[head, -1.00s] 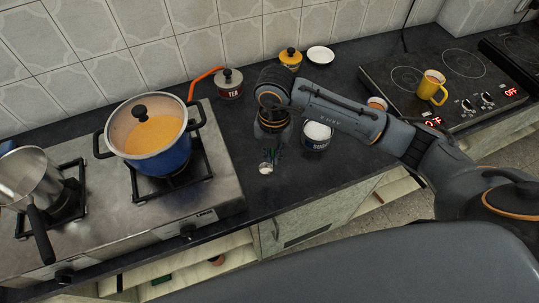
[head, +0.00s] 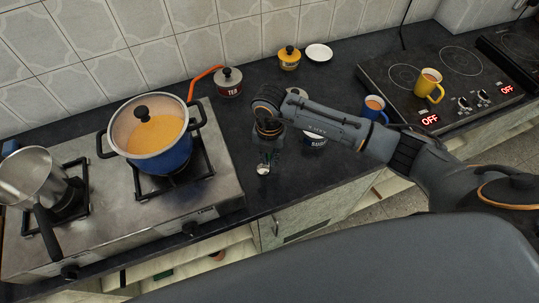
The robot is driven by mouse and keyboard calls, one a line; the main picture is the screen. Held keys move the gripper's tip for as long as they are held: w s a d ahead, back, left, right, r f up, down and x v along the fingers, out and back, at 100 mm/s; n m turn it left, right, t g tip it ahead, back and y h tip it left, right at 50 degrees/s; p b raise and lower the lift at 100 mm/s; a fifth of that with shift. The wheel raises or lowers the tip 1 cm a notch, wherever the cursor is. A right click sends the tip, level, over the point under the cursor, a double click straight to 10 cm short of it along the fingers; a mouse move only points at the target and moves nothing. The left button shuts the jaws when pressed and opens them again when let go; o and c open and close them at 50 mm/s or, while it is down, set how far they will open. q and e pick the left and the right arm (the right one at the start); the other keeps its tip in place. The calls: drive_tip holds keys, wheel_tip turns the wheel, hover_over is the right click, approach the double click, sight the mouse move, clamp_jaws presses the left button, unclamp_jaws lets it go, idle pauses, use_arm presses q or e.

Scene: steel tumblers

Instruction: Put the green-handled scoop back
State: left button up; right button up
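The green-handled scoop (head: 263,169) is small in the head view, with its pale bowl low and near the counter's front edge. Bits of its green handle show between the fingers of my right gripper (head: 268,153). The gripper points down and appears shut on the handle; the fingers are dark and small. I cannot tell whether the bowl touches the counter. A dark-labelled canister (head: 315,139) stands just right of the gripper, its top mostly hidden by my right arm. My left gripper is not in view.
A blue pot (head: 160,158) and a steel saucepan (head: 30,178) stand on the gas stove at left. Behind are the TEA canister (head: 229,84), a yellow-lidded canister (head: 289,59) and a white dish (head: 319,52). A blue mug (head: 374,107) and yellow mug (head: 430,86) are at right.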

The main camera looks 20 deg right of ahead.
drive_tip(key=o, duration=0.3)
drive_tip(key=shift+r, duration=0.2)
drive_tip(key=r+b, duration=0.1)
drive_tip(key=r, duration=0.6)
drive_tip(key=r+b, duration=0.1)
drive_tip(key=r, duration=0.3)
drive_tip(key=shift+w+d+b, duration=0.1)
drive_tip(key=shift+w+b, duration=0.15)
drive_tip(key=shift+b, duration=0.1)
drive_tip(key=shift+r, duration=0.5)
